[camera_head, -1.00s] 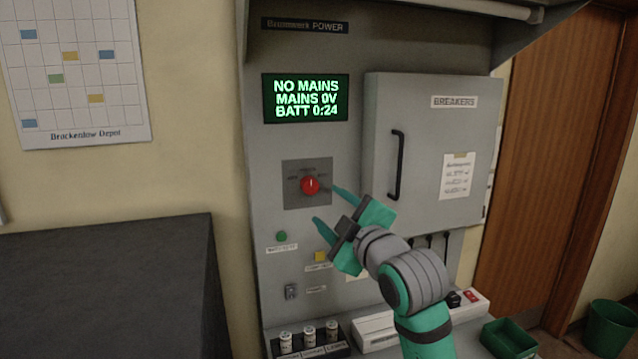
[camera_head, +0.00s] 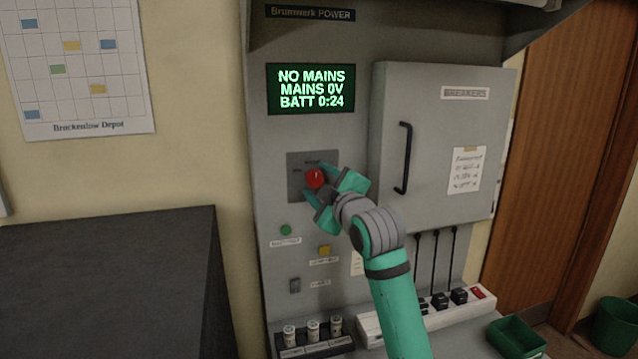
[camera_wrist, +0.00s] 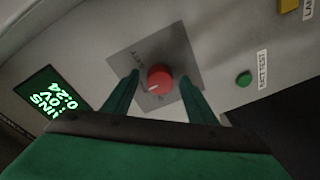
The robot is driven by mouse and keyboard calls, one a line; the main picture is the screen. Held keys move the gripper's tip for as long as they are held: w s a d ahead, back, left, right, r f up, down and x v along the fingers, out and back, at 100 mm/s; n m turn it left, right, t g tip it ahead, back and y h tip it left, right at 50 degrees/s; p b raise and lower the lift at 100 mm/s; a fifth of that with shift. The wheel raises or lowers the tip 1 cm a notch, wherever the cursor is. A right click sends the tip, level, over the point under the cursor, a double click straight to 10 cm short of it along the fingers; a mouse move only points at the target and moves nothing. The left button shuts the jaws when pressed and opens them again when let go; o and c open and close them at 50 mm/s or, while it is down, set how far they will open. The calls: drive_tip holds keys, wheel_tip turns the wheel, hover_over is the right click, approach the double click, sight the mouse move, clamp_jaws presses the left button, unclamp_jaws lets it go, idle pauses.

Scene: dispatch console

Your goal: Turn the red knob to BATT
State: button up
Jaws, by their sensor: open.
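The red knob (camera_head: 315,177) sits on a dark square plate (camera_head: 296,190) on the grey console. In the wrist view the knob (camera_wrist: 160,78) shows a white pointer line toward the picture's lower left, and small lettering on the plate is too blurred to read fully. My gripper (camera_head: 326,183) is at the knob, with its fingers open. In the wrist view its fingertips (camera_wrist: 160,76) stand on either side of the knob, with visible gaps. The screen (camera_head: 310,89) reads NO MAINS, MAINS 0V, BATT 0:24.
A green button (camera_head: 286,230), a yellow button (camera_head: 324,250) and a small switch (camera_head: 295,286) are below the plate. The breaker cabinet (camera_head: 440,130) with its black handle (camera_head: 403,158) is to the right. Several fuses (camera_head: 313,329) stand on the ledge below.

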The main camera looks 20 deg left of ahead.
drive_tip(key=shift+w, duration=0.1)
drive_tip(key=shift+a, duration=0.1)
drive_tip(key=c, duration=1.1)
drive_tip(key=shift+o, duration=0.2)
drive_tip(key=shift+m, duration=0.3)
drive_tip(key=shift+a+f+m, duration=0.1)
drive_tip(key=shift+m, duration=1.1)
drive_tip(key=m, duration=0.3)
drive_tip(key=shift+m, duration=0.4)
drive_tip(key=m+t, duration=0.1)
drive_tip(key=m, duration=0.4)
drive_tip(key=shift+m, duration=0.3)
